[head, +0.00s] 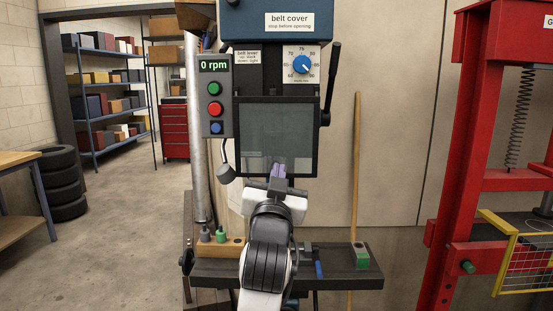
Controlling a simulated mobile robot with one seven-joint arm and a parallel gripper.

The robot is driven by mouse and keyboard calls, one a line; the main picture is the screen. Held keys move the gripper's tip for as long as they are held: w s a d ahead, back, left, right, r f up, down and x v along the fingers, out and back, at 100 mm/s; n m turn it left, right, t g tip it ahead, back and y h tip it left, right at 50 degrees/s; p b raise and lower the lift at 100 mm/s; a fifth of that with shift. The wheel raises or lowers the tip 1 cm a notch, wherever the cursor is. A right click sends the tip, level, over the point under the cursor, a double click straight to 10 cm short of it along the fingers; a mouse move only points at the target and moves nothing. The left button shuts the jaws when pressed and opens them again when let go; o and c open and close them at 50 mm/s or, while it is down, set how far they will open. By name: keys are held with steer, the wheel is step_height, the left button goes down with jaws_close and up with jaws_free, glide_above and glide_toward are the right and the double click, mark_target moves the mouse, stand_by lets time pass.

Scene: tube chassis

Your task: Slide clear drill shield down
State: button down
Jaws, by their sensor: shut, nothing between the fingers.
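The clear drill shield (277,125) is a see-through pane in a dark frame on the front of the drill press, below the belt cover (276,20). My gripper (278,172) is shut and empty, with its fingertips at the shield's lower edge, about the middle of its width. I cannot tell whether the fingertips touch the shield. My arm comes up from below and hides part of the drill table (345,279) and what lies behind it.
A control box (215,94) reading 0 rpm is left of the shield, and a black lever (330,90) is at its right. The drill table holds a wooden block (215,247) and a green-topped block (361,256). A red press frame (462,150) stands at right. Floor at left is open.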

mark_target(280, 153)
steer(key=p+x, duration=0.3)
steer(key=x, duration=0.6)
steer(key=shift+w+r+p, duration=0.2)
steer(key=shift+r+p, duration=0.05)
steer(key=shift+p, duration=0.1)
steer(key=f, duration=0.3)
steer(key=shift+w+a+p, duration=0.25)
steer(key=shift+a+p, duration=0.1)
steer(key=shift+p, duration=0.05)
steer(key=shift+f, duration=0.65)
step_height(280, 153, down, 18)
steer(key=b, duration=1.2)
